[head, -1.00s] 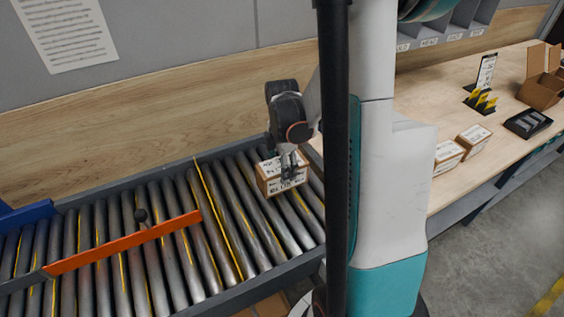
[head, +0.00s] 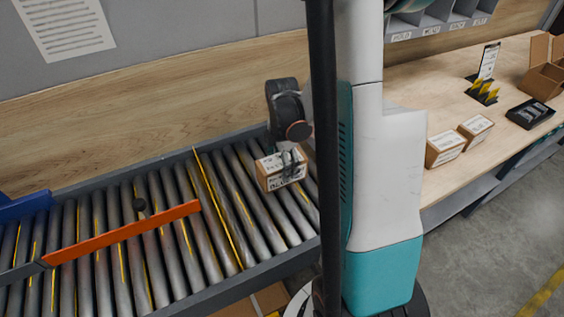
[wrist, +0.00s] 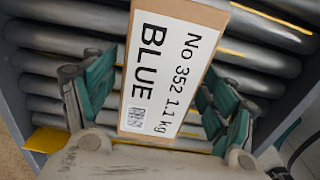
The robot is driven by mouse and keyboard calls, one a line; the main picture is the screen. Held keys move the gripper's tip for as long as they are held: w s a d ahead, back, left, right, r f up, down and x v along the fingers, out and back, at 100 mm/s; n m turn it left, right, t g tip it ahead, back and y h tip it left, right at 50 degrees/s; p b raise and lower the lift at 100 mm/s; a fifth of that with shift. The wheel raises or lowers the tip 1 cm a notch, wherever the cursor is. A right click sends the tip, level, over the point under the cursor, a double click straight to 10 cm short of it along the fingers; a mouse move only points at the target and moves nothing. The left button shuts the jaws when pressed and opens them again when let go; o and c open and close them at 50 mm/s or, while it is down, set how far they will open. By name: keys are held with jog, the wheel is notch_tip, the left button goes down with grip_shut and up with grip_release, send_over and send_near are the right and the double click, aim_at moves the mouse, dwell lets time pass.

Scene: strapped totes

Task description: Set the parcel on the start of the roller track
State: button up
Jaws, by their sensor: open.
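The parcel (head: 280,172) is a small brown box with white labels, on the right end of the roller track (head: 232,215). In the wrist view the parcel (wrist: 172,66) shows a label reading "No 352 1.1 kg BLUE", and rollers lie below it. My gripper (head: 288,158) is right above and around the parcel. In the wrist view its teal-padded fingers (wrist: 160,100) stand apart on either side of the box, with gaps between pads and box. The parcel looks flat on the rollers; its underside is hidden.
An orange diverter bar (head: 125,232) crosses the track to the left, and a thin yellow line (head: 218,208) lies between it and the parcel. The bench (head: 405,192) at right holds two more boxes (head: 445,148), a black tray (head: 530,113) and an open carton (head: 545,75).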

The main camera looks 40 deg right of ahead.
jog(key=shift+r, duration=0.15)
notch_tip(320, 180, up, 12)
jog(key=p, duration=0.3)
jog(key=shift+c, duration=0.3)
dwell(1.2)
